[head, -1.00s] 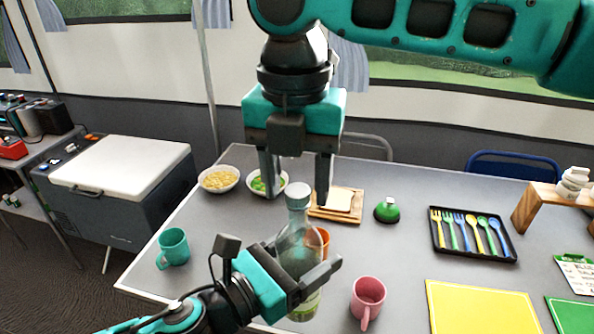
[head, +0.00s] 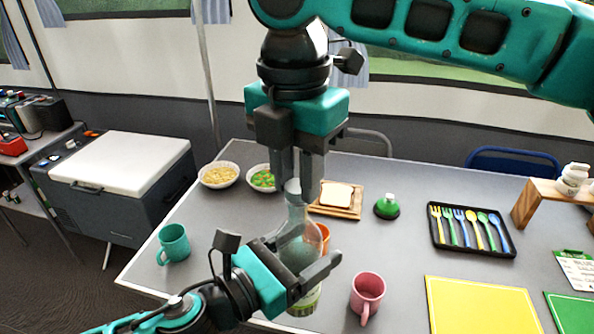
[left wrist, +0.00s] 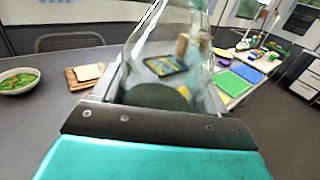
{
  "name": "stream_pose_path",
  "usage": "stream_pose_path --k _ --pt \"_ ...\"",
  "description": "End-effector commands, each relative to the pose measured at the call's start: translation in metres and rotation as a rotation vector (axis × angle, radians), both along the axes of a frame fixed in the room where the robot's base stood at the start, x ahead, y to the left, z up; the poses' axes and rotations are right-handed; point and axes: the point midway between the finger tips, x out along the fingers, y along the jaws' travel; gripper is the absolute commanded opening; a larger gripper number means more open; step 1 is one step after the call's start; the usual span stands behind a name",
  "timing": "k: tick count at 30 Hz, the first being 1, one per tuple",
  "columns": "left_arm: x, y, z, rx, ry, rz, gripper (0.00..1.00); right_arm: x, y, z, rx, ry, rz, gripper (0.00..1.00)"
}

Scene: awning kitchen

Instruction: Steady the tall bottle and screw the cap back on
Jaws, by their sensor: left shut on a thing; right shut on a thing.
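The tall clear bottle (head: 297,240) stands upright near the table's front edge, with a green label low on it. My left gripper (head: 312,272) is shut around its body from the left. The bottle also fills the middle of the left wrist view (left wrist: 165,60). My right gripper (head: 298,190) comes down from above, with its fingers closed on the pale cap (head: 293,186) at the bottle's top. The fingers hide most of the cap, so I cannot tell how it sits on the neck.
A pink mug (head: 367,295) stands right of the bottle, and an orange cup (head: 323,236) close behind it. A teal mug (head: 173,243) is at left. Bowls (head: 219,175), a bread board (head: 337,203) and a cutlery tray (head: 470,230) lie farther back.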

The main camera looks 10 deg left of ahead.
Motion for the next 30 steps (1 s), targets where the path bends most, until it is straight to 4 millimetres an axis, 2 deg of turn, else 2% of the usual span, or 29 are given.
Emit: stream_pose_path --k 30 --pt "-0.0001 -0.0003 0.0006 0.0 -0.001 -0.001 0.0 -0.0003 0.0005 -0.0014 0.035 -0.033 -1.919 0.0"
